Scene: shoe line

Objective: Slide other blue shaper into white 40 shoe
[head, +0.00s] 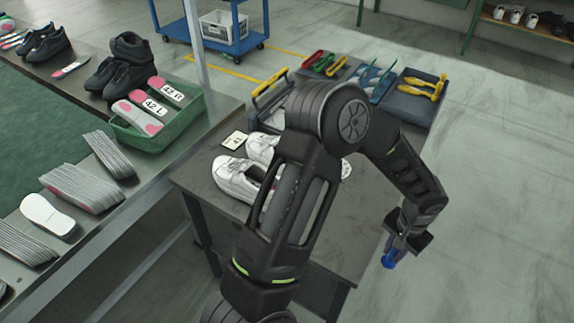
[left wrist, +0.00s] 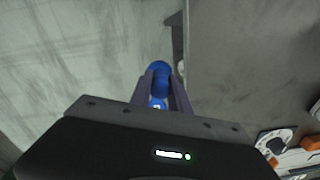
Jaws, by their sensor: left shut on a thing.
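My left gripper (head: 396,248) is shut on a blue shaper (head: 388,262), which sticks out below the fingertips beyond the table's right edge, over the floor. In the left wrist view the blue shaper (left wrist: 158,72) sits between the fingers (left wrist: 160,92). White shoes stand on the dark table: one (head: 238,180) in front, another (head: 262,148) behind it, with my left arm covering part of the group. A small card (head: 234,140) lies beside them; its number is too small to read. My right gripper is out of view.
A green crate (head: 185,125) with 42 L and 42 R insoles stands on the left bench. Open floor (head: 500,190) lies right.

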